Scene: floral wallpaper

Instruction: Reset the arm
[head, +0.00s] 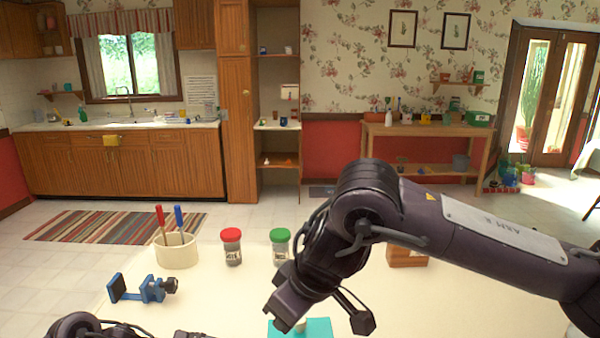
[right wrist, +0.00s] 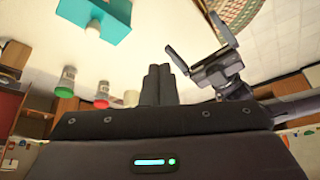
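My right arm (head: 480,225) reaches in from the right and bends down over the table. My right gripper (head: 280,309) points down and left beside a turquoise object (head: 318,328) at the bottom edge. In the right wrist view the fingers of my right gripper (right wrist: 158,68) lie together with nothing seen between them. My left arm (head: 80,326) barely shows at the bottom left of the head view. My left gripper (right wrist: 190,31) shows in the right wrist view with its fingers apart and empty.
On the white table stand a cream holder (head: 176,252) with red- and blue-handled tools, a blue clamp (head: 142,289), a red-lidded jar (head: 231,247), a green-lidded jar (head: 280,247) and a wooden block (head: 407,256). The table's right part is largely clear.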

